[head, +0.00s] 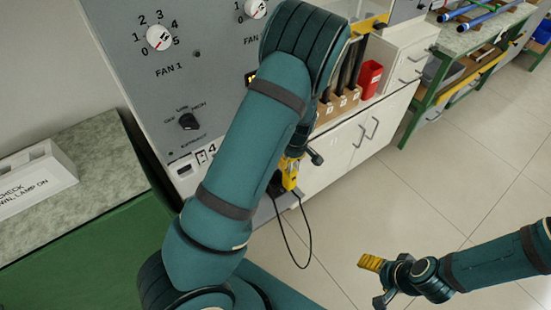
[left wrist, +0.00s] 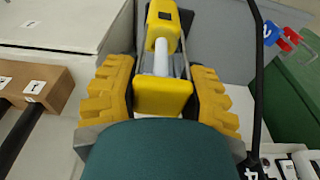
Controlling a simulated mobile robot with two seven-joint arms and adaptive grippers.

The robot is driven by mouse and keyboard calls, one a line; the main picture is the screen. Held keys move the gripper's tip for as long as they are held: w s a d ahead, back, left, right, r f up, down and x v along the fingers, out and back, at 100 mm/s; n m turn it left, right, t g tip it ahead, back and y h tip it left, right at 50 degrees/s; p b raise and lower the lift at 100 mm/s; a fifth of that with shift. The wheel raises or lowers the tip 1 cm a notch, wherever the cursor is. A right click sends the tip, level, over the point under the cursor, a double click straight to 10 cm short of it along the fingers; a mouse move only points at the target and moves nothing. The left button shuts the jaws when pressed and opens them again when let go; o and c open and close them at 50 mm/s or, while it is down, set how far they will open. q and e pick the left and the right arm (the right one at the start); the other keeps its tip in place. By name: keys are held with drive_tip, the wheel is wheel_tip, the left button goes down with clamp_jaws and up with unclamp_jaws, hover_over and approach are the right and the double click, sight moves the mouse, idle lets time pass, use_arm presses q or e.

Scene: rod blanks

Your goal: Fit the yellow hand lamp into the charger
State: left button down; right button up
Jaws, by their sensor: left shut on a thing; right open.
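The yellow hand lamp (left wrist: 163,98) has a yellow body, a white tube and a yellow block at the far end. It sits between the fingers of my left gripper (left wrist: 160,68), which is shut on it. A dark grey part shows beside the far yellow block; I cannot tell whether it is the charger or whether the lamp touches it. In the head view my left arm hides most of this spot; a small yellow part (head: 290,174) shows past it, above a hanging black cord (head: 304,235). My right gripper (head: 374,281) is open and empty over the floor.
A grey panel (head: 135,75) with dials stands behind my left arm. A white cabinet (head: 348,150) carries a wooden rod rack (head: 332,108) and a red bin (head: 370,76). A green bench (head: 85,245) is at left.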

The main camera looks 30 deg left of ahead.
use_arm(q)
drive_tip(key=a+f+b, duration=0.1)
drive_tip(key=a+f, duration=0.2)
drive_tip(key=a, duration=0.3)
drive_tip(key=shift+w+f+b, duration=0.25)
drive_tip(key=shift+w+b, duration=0.05)
drive_tip(key=shift+b, duration=0.05)
drive_tip(key=shift+f, duration=0.2)
drive_tip(key=c, duration=0.5)
unclamp_jaws()
drive_tip(key=shift+r, duration=0.1)
